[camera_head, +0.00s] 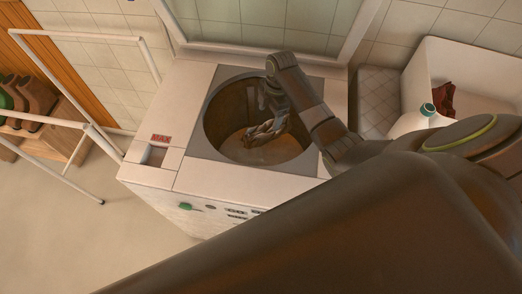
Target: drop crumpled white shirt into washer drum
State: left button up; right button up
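The top-loading washer (215,185) stands in the middle with its lid raised. Its round drum (222,120) is open, and the visible part of its floor is brown and bare. My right arm reaches over from the right, and my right gripper (266,130) points down inside the drum opening. Its fingers are small and shadowed, so I cannot tell whether they are apart or closed. I cannot make out a crumpled white shirt anywhere; part of the drum is hidden behind the gripper and arm. My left gripper is not in view.
A white basin (470,62) at the right holds a dark red cloth (444,97) and a white bottle with a teal cap (427,109). A white tube rack (85,36) and a wooden shoe shelf stand left. Floor at lower left is clear.

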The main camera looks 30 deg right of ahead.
jog(key=shift+o, duration=0.7)
notch_tip(320, 180, up, 17)
jog(key=d+p, duration=0.2)
jog(key=p, duration=0.3)
jog(key=shift+d+p, duration=0.3)
jog(key=shift+p, duration=0.05)
